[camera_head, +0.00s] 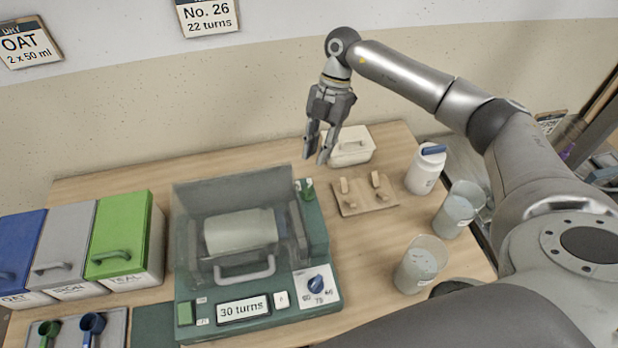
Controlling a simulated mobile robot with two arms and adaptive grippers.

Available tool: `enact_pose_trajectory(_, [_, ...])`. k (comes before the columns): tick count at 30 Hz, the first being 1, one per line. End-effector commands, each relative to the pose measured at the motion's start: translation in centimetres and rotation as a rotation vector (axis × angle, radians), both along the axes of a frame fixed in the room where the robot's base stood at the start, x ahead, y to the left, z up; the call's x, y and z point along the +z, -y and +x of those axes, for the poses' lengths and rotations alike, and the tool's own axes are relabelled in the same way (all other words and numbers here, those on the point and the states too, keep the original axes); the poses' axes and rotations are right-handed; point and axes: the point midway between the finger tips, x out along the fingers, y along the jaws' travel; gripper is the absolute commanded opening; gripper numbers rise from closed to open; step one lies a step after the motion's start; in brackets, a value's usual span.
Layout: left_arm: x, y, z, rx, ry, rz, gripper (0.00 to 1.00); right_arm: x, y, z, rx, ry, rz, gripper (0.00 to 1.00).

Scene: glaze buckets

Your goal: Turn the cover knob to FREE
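A green machine (250,324) stands on the table with a clear cover (200,215) over a pale jar or drum (240,232). A small green knob (307,188) with a white label sits at the machine's back right corner; its label is too small to read. A blue dial (316,284) with numbers around it is on the front right panel. The display (243,308) reads "30 turns". My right gripper (318,157) points down, open and empty, above and behind the green knob, apart from it. My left gripper is not in view.
Right of the machine are a wooden rack (352,207), a white lidded box (351,147), a white bottle with a blue cap (426,168) and two clear cups (420,264). Blue, grey and green bins (122,240) stand at left. Scoops lie on a tray (110,325) in front.

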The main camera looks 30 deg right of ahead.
Motion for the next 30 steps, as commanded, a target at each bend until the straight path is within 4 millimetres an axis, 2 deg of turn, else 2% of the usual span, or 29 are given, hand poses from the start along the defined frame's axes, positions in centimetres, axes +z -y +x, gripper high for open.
enact_pose_trajectory(1, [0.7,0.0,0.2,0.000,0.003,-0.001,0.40,-0.6,-0.4,-0.4,0.003,-0.006,0.001,0.21])
enact_pose_trajectory(9, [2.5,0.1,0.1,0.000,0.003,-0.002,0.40,-5.3,-2.1,-1.4,0.002,-0.004,0.002,0.21])
enact_pose_trajectory(15, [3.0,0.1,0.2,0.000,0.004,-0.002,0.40,-7.4,-2.8,-1.7,0.000,-0.001,0.002,0.21])
enact_pose_trajectory(26, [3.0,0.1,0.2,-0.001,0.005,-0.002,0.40,-8.0,-2.9,-1.8,0.001,0.000,0.001,0.21])
enact_pose_trajectory(30, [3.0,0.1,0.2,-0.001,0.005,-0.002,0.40,-8.0,-2.9,-1.7,0.001,0.000,0.001,0.03])
